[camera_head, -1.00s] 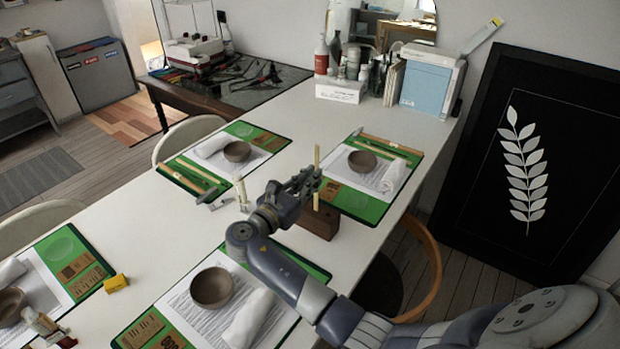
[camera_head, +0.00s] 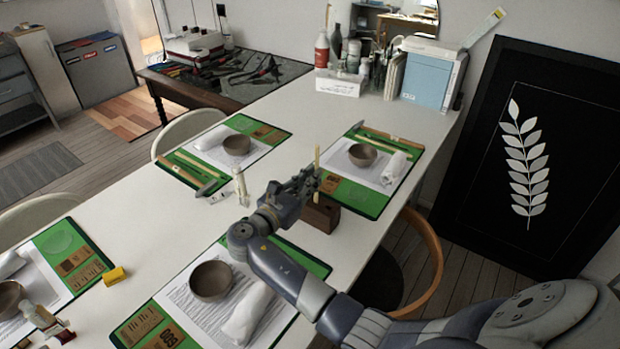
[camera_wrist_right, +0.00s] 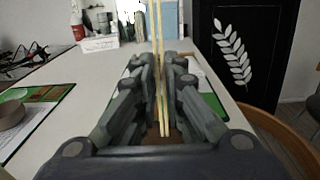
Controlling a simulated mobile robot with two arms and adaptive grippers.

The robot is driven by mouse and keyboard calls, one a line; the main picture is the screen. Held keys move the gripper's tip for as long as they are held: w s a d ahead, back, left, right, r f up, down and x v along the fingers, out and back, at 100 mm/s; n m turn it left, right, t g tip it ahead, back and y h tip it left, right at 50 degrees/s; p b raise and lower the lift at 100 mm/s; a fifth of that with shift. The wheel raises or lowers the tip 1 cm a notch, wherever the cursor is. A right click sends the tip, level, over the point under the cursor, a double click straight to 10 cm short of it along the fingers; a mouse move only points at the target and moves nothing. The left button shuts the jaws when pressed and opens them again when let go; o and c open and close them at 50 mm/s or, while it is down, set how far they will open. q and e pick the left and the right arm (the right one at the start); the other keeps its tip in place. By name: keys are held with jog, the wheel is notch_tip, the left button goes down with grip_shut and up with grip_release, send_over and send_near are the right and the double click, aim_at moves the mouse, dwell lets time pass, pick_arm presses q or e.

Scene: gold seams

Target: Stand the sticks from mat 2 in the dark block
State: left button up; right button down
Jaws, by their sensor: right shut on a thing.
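The dark block (camera_head: 322,216) is a brown wooden block at the near edge of the far right mat (camera_head: 368,203). My right gripper (camera_head: 312,181) is just above it, shut on pale slim sticks (camera_head: 317,158). In the right wrist view two sticks (camera_wrist_right: 157,45) run upright, close together, between the fingers (camera_wrist_right: 163,62). Their lower end is at or just over the block; I cannot tell whether it is in a hole. Other sticks (camera_head: 190,171) lie on the far left mat (camera_head: 270,143). No mat number is readable. My left gripper is out of view.
Bowls (camera_head: 237,145) and rolled cloths (camera_head: 396,166) lie on the mats. A white tube (camera_head: 241,186) stands upright left of my gripper. A yellow block (camera_head: 115,276) lies near the left mat. A wooden chair (camera_head: 428,245) stands at the table's right edge.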

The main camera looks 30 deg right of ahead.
jog(key=shift+f, duration=0.35)
dwell(0.3)
jog(key=c, duration=1.6)
grip_release()
jog(key=p+v, duration=0.3)
jog(key=v, duration=0.6)
jog(key=shift+p, duration=0.3)
jog(key=shift+r, duration=0.1)
